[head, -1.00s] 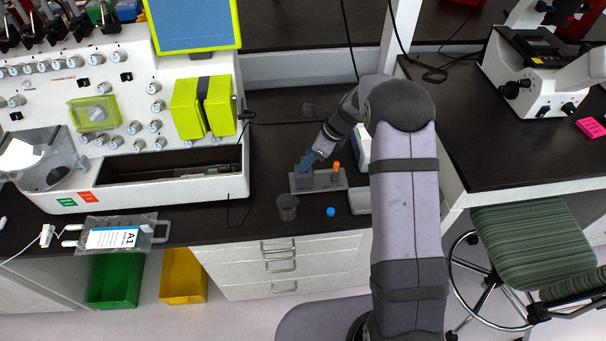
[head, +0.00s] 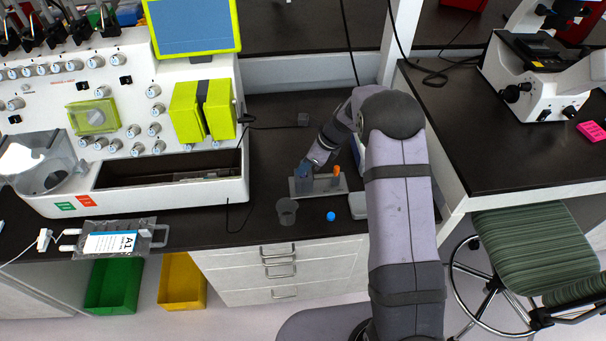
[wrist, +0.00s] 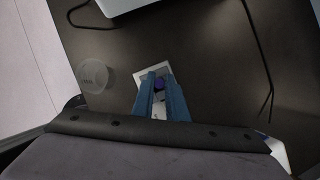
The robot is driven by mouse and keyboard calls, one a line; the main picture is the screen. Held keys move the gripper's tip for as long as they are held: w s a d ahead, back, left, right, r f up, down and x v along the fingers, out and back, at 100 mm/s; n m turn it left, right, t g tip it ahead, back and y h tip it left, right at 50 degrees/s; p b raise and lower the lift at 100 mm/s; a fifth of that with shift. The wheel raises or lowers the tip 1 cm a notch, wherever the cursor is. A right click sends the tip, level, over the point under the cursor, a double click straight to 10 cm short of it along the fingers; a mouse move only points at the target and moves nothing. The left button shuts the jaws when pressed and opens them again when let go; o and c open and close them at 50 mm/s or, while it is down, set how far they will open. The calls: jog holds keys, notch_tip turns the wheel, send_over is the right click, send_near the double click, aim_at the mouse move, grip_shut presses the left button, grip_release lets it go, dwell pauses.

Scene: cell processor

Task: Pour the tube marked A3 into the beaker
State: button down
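The grey tube rack (head: 328,187) stands on the dark bench, with an orange-capped tube (head: 336,170) upright in it. My gripper (head: 303,175) is low over the rack's left end. In the wrist view its two blue fingers (wrist: 160,85) straddle a small purple piece (wrist: 158,86), probably a tube top. Whether they grip it is unclear. The clear grey beaker (head: 287,212) stands in front of the rack, apart from the gripper. It also shows at left in the wrist view (wrist: 91,75). I cannot read any A3 mark on a tube.
A round blue object (head: 330,216), perhaps a cap, lies on the bench right of the beaker. The white processing machine (head: 120,195) stands to the left, with a bag labelled A1 (head: 115,242) in front of it. A microscope (head: 540,80) is at the right. A cable hangs behind.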

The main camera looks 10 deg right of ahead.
jog(key=shift+r+p, duration=0.65)
jog(key=shift+p, duration=0.05)
dwell(0.5)
notch_tip(320, 180, up, 6)
jog(key=p, duration=0.6)
jog(key=shift+r, duration=0.1)
jog(key=c, duration=2.3)
grip_release()
grip_shut()
jog(key=s+a+r+n+g+p, duration=0.1)
jog(key=s+a+n+g, duration=0.4)
jog(key=s+n, duration=0.4)
jog(key=n, duration=0.3)
jog(key=shift+s+a, duration=0.15)
jog(key=shift+s, duration=0.2)
